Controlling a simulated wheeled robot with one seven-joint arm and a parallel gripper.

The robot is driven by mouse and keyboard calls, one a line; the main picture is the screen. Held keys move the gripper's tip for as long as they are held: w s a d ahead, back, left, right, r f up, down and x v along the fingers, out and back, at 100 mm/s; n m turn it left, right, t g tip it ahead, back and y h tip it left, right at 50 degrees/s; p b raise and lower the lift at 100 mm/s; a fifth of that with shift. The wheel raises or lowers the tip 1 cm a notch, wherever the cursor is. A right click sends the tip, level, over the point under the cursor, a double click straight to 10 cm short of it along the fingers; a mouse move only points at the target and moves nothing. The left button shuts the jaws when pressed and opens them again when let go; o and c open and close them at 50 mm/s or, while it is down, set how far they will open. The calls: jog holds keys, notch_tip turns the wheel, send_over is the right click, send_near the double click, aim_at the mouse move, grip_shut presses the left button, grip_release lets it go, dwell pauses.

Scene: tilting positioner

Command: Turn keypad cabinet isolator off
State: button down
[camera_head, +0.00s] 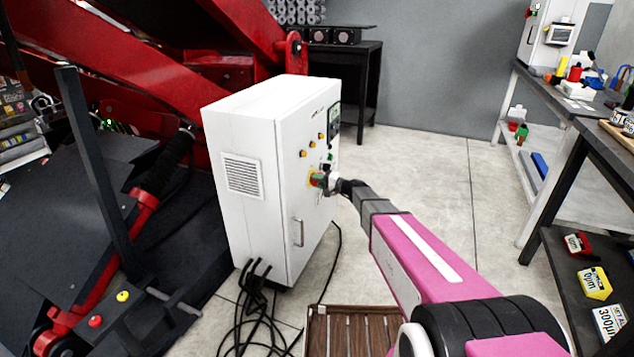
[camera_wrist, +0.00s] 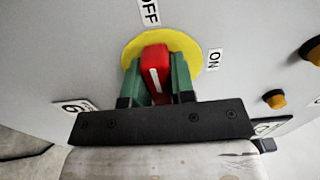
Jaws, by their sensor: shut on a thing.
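The keypad cabinet (camera_head: 262,160) is a white box standing on the floor, with a keypad panel (camera_head: 334,120) on its front. The isolator is a red handle (camera_wrist: 154,66) on a yellow round plate (camera_wrist: 196,50). In the wrist view, an OFF label (camera_wrist: 149,12) is above the plate and an ON label (camera_wrist: 214,60) is at its right. The handle's white line runs nearly upright in that view, tilted slightly. My gripper (camera_wrist: 157,82) is shut on the red handle, its green fingers on either side. In the head view my gripper (camera_head: 323,180) reaches the cabinet front and partly hides the isolator.
Yellow and black knobs (camera_wrist: 275,98) are right of the isolator in the wrist view. A door handle (camera_head: 298,232) is lower on the cabinet front. Black cables (camera_head: 250,300) and a wooden slatted pallet (camera_head: 345,330) lie on the floor. A workbench (camera_head: 560,100) stands at right; floor between is clear.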

jog(key=c, duration=1)
grip_release()
jog(key=shift+o, duration=0.2)
jog(key=shift+d, duration=0.1)
jog(key=v, duration=1)
jog(key=shift+d, duration=0.3)
jog(key=shift+s, duration=0.25)
